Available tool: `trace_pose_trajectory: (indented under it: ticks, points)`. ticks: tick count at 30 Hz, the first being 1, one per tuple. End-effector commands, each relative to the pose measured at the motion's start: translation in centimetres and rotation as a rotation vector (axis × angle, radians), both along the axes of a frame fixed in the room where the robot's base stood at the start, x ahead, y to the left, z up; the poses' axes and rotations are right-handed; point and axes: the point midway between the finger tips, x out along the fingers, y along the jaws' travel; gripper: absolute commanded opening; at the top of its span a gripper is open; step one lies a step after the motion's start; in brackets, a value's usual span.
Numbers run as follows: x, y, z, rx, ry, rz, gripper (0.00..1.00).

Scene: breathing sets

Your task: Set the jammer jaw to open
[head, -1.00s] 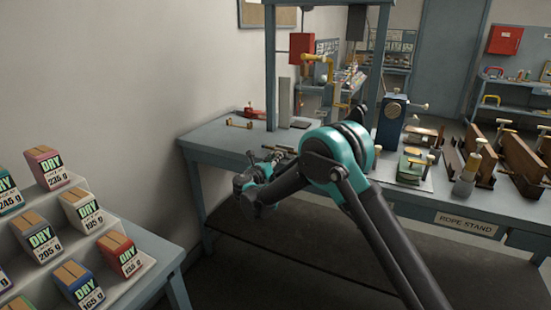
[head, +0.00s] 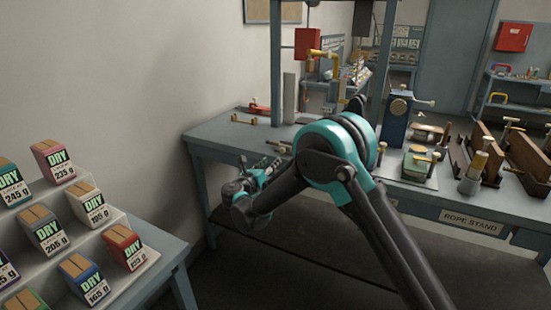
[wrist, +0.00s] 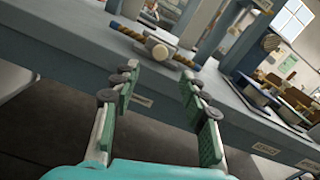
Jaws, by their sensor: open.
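A grey metal block with a round pale knob, which looks like the jammer (wrist: 160,50), sits near the bench's front edge in the wrist view. In the head view my gripper (head: 270,168) is small at the bench's front edge, and my arm hides most of the block.
The blue-grey bench (head: 215,135) carries a red-handled piece (head: 259,109), a blue upright device (head: 396,115) and wooden racks (head: 488,150) at right. A frame post (head: 276,75) rises behind the gripper. A stepped rack of DRY boxes (head: 120,245) stands at left.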

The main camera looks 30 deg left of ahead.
Motion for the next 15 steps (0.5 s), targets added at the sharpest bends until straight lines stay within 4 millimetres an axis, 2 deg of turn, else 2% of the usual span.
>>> trace_pose_trajectory:
  ticks: [3,6,15]
  points:
    - [-1.9,0.1,0.0,0.000,0.000,0.001,0.44]
    - [-2.7,0.0,0.0,0.000,0.000,0.001,0.44]
    - [-3.3,0.0,0.0,0.000,0.000,-0.001,0.44]
